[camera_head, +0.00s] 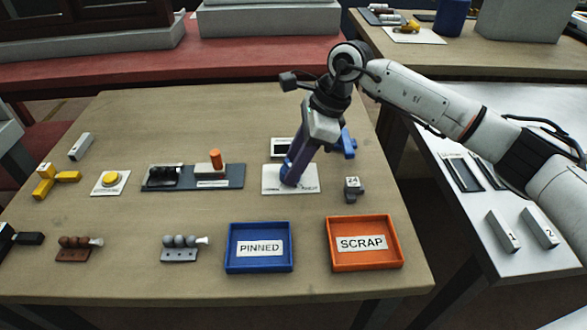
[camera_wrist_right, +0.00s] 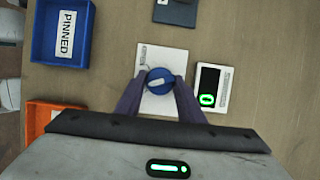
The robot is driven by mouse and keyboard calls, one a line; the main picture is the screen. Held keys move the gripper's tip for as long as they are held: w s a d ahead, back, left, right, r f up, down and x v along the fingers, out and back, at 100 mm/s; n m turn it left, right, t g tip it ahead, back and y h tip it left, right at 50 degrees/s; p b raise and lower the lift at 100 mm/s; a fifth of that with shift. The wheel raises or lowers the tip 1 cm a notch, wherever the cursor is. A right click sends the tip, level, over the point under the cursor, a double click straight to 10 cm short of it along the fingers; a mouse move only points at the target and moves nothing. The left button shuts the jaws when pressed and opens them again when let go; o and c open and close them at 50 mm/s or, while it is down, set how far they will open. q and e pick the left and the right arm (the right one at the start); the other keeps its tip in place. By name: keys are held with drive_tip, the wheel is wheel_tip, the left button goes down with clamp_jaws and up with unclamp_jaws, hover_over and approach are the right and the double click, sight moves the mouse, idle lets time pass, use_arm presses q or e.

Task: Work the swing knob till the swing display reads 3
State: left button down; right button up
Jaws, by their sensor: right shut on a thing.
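A round blue knob (camera_wrist_right: 160,81) with a pale pointer strip stands on a white plate (camera_wrist_right: 152,110); the plate also shows in the head view (camera_head: 274,187). My right gripper (camera_wrist_right: 160,83) reaches down from above and is shut on the knob, one finger on each side. In the head view, the right gripper (camera_head: 293,176) hides most of the knob. A display (camera_wrist_right: 209,88) with a black screen in a white frame stands beside the plate and shows a green digit that looks like 0. In the head view, the display (camera_head: 283,143) is partly covered. My left gripper is not in view.
A blue PINNED tray (camera_head: 259,268) and an orange SCRAP tray (camera_head: 365,263) stand in front of the plate. A small grey block marked 24 (camera_head: 353,189) is to its right.

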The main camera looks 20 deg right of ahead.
drive_tip(key=shift+w+n+g+b, duration=0.2)
drive_tip(key=shift+n+g+b, duration=0.6)
drive_tip(key=shift+n, duration=1.4)
drive_tip(key=o, duration=1.1)
drive_tip(key=shift+c, duration=0.2)
drive_tip(key=v, duration=1)
drive_tip(key=shift+r, duration=0.2)
drive_tip(key=shift+d+f, duration=0.1)
drive_tip(key=shift+d, duration=0.05)
